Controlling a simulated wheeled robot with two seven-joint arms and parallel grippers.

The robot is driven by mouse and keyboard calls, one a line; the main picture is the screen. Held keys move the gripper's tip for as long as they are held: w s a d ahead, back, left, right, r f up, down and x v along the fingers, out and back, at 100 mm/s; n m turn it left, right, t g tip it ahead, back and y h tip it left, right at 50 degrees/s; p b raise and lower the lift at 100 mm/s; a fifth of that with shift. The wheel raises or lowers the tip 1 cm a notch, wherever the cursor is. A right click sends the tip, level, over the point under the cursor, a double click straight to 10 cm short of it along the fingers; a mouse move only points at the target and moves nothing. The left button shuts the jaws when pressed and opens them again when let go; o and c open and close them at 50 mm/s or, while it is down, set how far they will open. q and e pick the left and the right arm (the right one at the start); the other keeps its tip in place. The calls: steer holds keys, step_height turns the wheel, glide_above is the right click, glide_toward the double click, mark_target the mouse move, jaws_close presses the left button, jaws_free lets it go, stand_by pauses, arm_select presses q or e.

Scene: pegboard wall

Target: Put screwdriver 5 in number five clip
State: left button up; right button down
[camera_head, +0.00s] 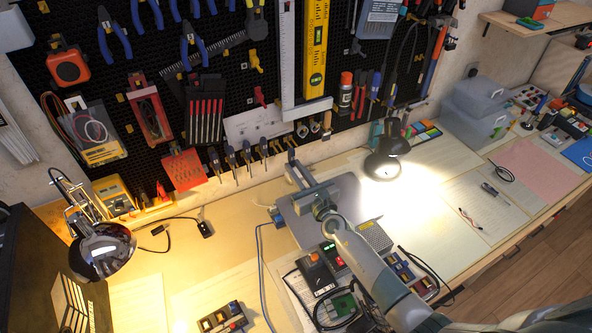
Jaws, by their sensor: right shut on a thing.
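My right gripper (297,177) reaches in from the lower right, over the back of the workbench, just below the pegboard. It is shut on a small dark thing that looks like a screwdriver; the gripper hides most of it. A row of slim tools, which look like screwdrivers (247,152), hangs in clips along the lower edge of the pegboard, left of and behind the gripper. Clips (302,130) continue to the right above the gripper. Their numbers are too small to read, so I cannot tell which is number five. My left gripper is out of view.
A black desk lamp (384,165) stands right of the gripper, and another lamp (103,250) stands at the left. A grey flat plate (345,190) lies under the gripper. Meters and cables (318,275) crowd the bench front. The pegboard (235,62) holds many tools.

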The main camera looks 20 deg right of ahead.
steer(key=w+b, duration=0.1)
steer(key=w, duration=0.2)
steer(key=w+a+b, duration=0.1)
steer(key=w+b, duration=0.1)
steer(key=w, duration=0.1)
steer(key=w+a+b, duration=0.1)
steer(key=w+b, duration=0.1)
steer(key=w, duration=0.2)
steer(key=shift+f, duration=0.25)
stand_by(1.0)
steer(key=shift+f, duration=0.15)
stand_by(0.5)
steer(key=c, duration=1.6)
jaws_free()
steer(key=shift+w, duration=0.1)
steer(key=s+d, duration=0.1)
steer(key=s, duration=0.4)
steer(key=s+d+p, duration=0.1)
steer(key=s, duration=0.5)
steer(key=s+d+p, duration=0.1)
steer(key=s, duration=0.5)
steer(key=shift+d, duration=0.2)
